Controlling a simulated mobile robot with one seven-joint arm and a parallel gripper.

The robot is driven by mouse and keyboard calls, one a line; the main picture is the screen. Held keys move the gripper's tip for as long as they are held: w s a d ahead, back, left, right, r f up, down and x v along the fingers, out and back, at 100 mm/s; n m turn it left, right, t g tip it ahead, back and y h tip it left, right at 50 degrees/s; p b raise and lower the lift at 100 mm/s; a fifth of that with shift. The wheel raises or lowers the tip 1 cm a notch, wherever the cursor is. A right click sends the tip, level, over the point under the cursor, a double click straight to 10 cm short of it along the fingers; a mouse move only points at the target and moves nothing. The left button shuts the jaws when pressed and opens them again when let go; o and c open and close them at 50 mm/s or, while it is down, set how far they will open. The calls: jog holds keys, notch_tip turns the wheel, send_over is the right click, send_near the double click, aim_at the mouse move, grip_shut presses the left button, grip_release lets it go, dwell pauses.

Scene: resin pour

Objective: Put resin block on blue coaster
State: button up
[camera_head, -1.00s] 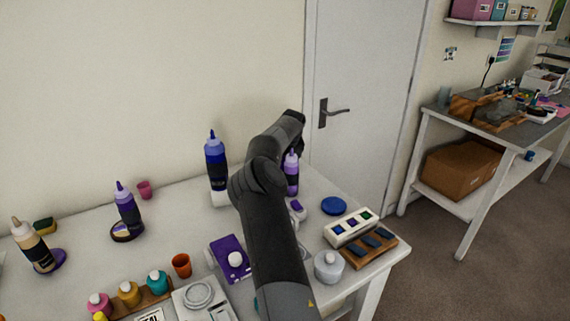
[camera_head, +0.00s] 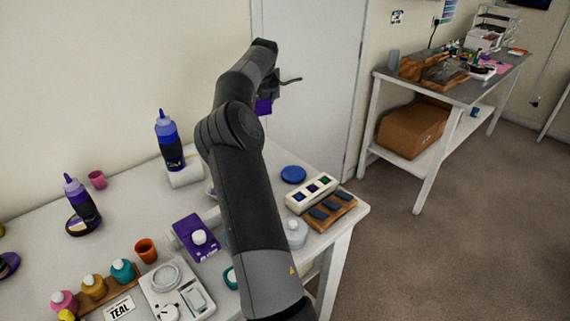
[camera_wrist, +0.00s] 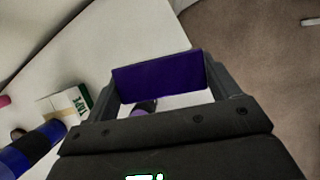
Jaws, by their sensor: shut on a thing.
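The resin block (camera_wrist: 158,78) is a purple rectangular slab. In the wrist view it sits between the two fingers of my gripper (camera_wrist: 165,88), which is shut on it. In the head view the block (camera_head: 264,106) shows as a small purple patch under my gripper (camera_head: 268,92), raised high above the table in front of the door. The blue coaster (camera_head: 293,174) is a flat round disc lying on the white table, lower in the picture and slightly right of the block. Nothing is visible on top of it.
A white tray (camera_head: 299,205) with coloured squares and a wooden rack (camera_head: 342,211) stand close to the coaster. A blue bottle (camera_head: 170,145) stands left of my arm. A purple box (camera_head: 191,237) and several jars fill the front. My arm hides part of the table.

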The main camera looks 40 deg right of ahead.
jog(key=s+d+r+m, duration=0.1)
jog(key=s, duration=1)
jog(key=s+d+r, duration=0.1)
jog(key=s+d, duration=0.1)
jog(key=s, duration=1)
jog(key=s+a+f, duration=0.4)
jog(key=s, duration=0.5)
send_near(285, 173)
jog(key=shift+w+d+r+h, duration=0.15)
jog(key=shift+w+r+h, duration=0.15)
jog(key=shift+w, duration=0.4)
jog(key=shift+f, duration=2.1)
jog(key=o, duration=1.1)
jog(key=shift+f, duration=0.15)
jog(key=shift+c, duration=0.2)
